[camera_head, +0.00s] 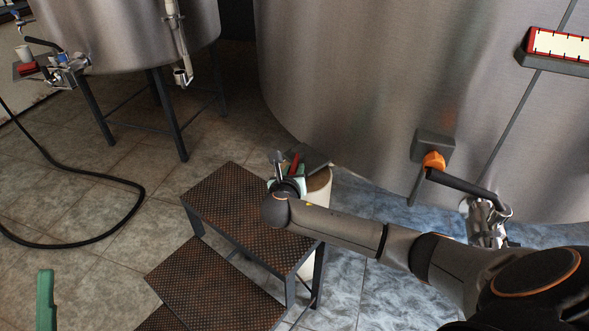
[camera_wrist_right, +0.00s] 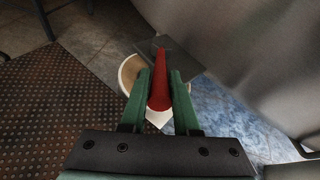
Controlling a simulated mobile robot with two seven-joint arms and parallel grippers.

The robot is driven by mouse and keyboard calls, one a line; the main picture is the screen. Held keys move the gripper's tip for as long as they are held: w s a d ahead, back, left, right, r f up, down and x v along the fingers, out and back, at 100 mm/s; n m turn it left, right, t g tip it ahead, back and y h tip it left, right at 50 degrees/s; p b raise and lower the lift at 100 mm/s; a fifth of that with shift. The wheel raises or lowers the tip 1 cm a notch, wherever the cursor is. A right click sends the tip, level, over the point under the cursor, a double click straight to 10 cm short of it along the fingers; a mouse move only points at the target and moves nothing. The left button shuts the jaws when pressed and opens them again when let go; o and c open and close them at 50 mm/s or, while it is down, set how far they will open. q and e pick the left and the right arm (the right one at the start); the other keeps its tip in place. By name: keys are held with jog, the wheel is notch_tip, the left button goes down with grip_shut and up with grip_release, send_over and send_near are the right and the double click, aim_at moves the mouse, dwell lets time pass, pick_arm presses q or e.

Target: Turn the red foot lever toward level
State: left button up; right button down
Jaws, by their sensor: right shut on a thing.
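The red foot lever (camera_head: 296,163) shows as a short red bar just beyond the step stool in the head view. In the right wrist view the lever (camera_wrist_right: 160,76) is a red rod between the two green fingers, pointing away from me. My right gripper (camera_head: 288,174) is shut on it; the right wrist view shows the fingers (camera_wrist_right: 160,92) on either side of the rod. The lever's far end meets a dark grey plate (camera_head: 316,161). A green finger of my left gripper (camera_head: 46,300) shows at the lower left, empty; the rest is out of frame.
A dark step stool (camera_head: 225,190) stands close under my right forearm. A pale round drum (camera_head: 319,185) is beside the gripper. A large steel tank (camera_head: 400,80) rises behind, with an orange-hubbed handle (camera_head: 433,161). A black hose (camera_head: 110,235) lies on the open floor at left.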

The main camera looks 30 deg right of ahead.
jog(key=shift+w+a+m+g+h+p, duration=0.3)
jog(key=shift+m+g+h+p, duration=0.2)
jog(key=shift+p, duration=0.25)
pick_arm(q)
jog(key=w+f+n+g+y, duration=0.2)
jog(key=w+f+n+y, duration=0.2)
jog(key=f, duration=0.5)
jog(key=shift+a+g+y, duration=0.3)
jog(key=shift+a+y, duration=0.15)
jog(key=shift+y, duration=0.05)
jog(key=shift+f, duration=0.1)
pick_arm(e)
jog(key=c, duration=0.6)
grip_release()
jog(key=shift+c, duration=0.2)
jog(key=shift+s, duration=0.1)
